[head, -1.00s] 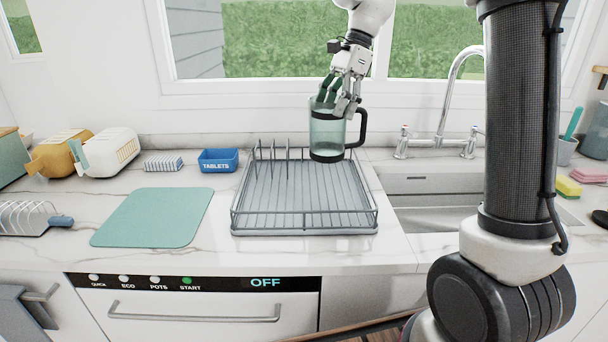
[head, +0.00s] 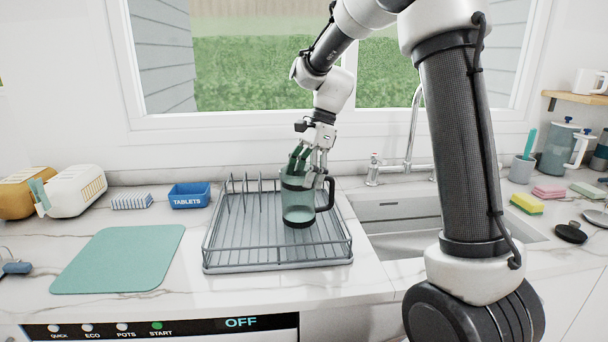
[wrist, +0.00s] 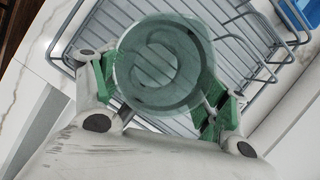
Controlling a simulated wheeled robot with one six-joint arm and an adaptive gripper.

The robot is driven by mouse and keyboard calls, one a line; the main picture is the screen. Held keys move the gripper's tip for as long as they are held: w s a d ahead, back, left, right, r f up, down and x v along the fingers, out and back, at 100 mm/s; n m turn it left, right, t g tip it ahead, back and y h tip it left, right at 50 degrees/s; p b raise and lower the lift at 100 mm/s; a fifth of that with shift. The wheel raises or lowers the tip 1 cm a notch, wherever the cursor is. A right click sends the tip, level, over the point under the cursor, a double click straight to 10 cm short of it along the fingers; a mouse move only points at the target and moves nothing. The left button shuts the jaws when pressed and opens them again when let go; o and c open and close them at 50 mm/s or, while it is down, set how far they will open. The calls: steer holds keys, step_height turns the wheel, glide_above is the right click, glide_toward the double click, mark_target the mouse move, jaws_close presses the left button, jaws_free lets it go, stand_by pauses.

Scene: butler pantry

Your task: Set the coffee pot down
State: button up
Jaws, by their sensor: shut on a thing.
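The coffee pot (head: 298,204) is a clear greenish glass jug with a dark base band and a black handle on its right. It is upright over the right part of the grey dish rack (head: 275,264). My gripper (head: 309,174) is shut on its upper part from above. In the wrist view the pot's round top (wrist: 160,65) sits between the two green-padded fingers (wrist: 163,100), with rack wires behind it. I cannot tell whether the pot's base touches the rack floor.
The sink (head: 400,225) and tap (head: 412,140) are right of the rack. Wire prongs stand at the rack's back left. The rest of the rack is empty.

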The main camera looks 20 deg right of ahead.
steer(key=o, duration=2.1)
steer(key=shift+f, duration=0.1)
steer(key=v, duration=1.2)
steer(key=s+d+r+n+t+h, duration=0.1)
steer(key=s+d+n, duration=0.15)
steer(key=s, duration=0.45)
steer(key=s+d+r+n+t+h, duration=0.1)
steer(key=s+d+n, duration=0.1)
steer(key=s+n, duration=0.35)
steer(key=s+d+f+n+t, duration=0.1)
steer(key=s+f+n, duration=0.1)
steer(key=s, duration=0.3)
steer(key=s+d+f+n+t+h, duration=0.1)
steer(key=s+d+f+n, duration=0.1)
steer(key=s, duration=0.3)
steer(key=s+d+f+n+t+h, duration=0.1)
steer(key=s+f+n, duration=0.1)
steer(key=s, duration=0.3)
steer(key=shift+s+d+f+n, duration=0.25)
steer(key=shift+s+f+n, duration=0.15)
steer(key=shift+n, duration=0.4)
